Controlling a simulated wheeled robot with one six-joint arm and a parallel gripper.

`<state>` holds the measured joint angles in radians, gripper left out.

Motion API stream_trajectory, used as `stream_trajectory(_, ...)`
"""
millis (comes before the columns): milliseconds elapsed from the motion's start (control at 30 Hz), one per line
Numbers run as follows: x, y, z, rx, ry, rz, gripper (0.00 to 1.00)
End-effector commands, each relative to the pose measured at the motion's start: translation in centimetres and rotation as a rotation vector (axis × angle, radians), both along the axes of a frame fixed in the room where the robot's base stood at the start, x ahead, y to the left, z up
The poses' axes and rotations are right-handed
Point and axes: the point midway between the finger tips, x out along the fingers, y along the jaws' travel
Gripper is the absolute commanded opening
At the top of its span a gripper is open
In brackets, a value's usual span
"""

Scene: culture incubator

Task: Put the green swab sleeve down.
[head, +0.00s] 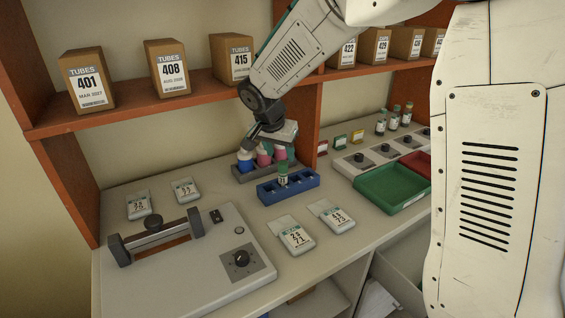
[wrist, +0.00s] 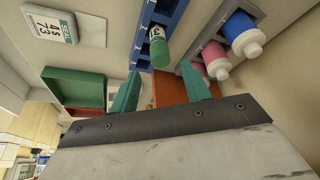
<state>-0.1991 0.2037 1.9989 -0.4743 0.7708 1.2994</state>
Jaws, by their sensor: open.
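The green swab sleeve (head: 283,174) stands upright in a slot of the blue rack (head: 268,196), with a white label on its side. In the wrist view its green end (wrist: 158,55) faces me, just beyond and between my fingertips, and the blue rack (wrist: 150,12) lies behind it. My gripper (wrist: 161,72) is open, its two green fingers apart with nothing held between them. In the head view my wrist is above the rack, and the fingers are hard to make out.
A green tray (head: 392,188) is to the right. Label packets (head: 296,236) lie in front, and a grey device with a handle (head: 190,250) is front left. A shelf with boxes (head: 167,70) is above.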

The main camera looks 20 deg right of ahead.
Motion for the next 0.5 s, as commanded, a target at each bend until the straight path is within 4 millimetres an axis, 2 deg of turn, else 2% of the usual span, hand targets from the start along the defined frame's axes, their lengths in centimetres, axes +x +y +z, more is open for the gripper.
stream_trajectory(100,-0.5,0.6,2.1,0.001,-0.004,0.001,0.47)
stream_trajectory(200,-0.9,0.9,3.2,0.001,-0.002,0.001,0.47)
stream_trajectory(500,-1.5,1.0,4.4,0.0,0.002,0.004,0.47)
